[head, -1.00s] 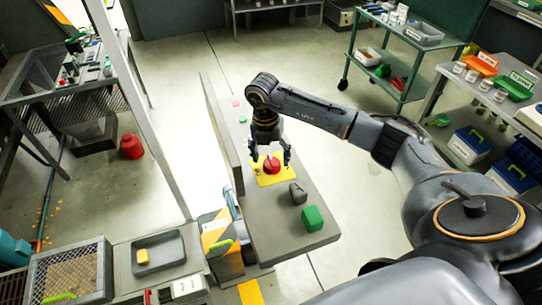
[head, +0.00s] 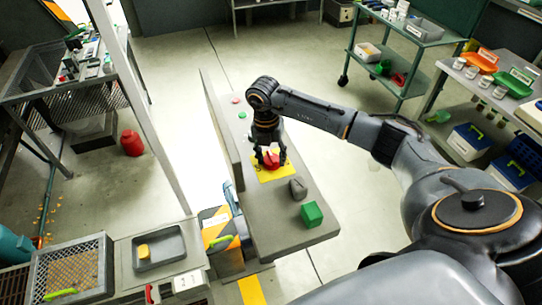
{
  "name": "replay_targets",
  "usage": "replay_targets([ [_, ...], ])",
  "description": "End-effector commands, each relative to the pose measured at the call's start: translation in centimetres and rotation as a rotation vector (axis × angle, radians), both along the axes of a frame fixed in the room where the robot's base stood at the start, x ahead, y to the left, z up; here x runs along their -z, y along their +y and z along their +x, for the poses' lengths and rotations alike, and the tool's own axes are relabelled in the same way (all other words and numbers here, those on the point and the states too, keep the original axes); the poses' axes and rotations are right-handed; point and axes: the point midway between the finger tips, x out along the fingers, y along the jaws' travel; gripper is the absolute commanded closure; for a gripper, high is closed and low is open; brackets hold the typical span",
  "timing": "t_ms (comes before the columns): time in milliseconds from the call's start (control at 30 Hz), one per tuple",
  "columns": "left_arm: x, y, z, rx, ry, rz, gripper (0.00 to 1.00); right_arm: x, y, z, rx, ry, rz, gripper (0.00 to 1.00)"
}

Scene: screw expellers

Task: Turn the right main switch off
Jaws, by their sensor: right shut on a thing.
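The red rotary main switch (head: 273,160) sits on a yellow plate (head: 276,175) on the grey control panel (head: 262,215). My right gripper (head: 270,161) reaches down from above and is shut on the red knob, its fingers on either side. The fingers hide part of the knob, so its exact angle is hard to tell. My left gripper is not in view.
On the same panel, a dark grey knob (head: 298,188) and a green block (head: 311,214) lie nearer, and small red (head: 236,100) and green (head: 242,115) buttons lie farther back. An upright grey plate (head: 221,130) borders the panel's left side.

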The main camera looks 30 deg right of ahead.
Motion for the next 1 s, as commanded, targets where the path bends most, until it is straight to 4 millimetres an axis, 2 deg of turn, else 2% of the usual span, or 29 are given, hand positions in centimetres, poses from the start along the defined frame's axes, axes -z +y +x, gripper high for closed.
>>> replay_targets([
  [367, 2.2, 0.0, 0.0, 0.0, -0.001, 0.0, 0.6, 0.3, 0.0, 0.0, -0.197, -0.001, 0.0, 0.83],
  [1000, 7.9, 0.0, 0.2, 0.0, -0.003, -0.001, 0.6, 0.4, 0.0, -0.2, -0.799, -0.001, 0.0, 0.83],
])
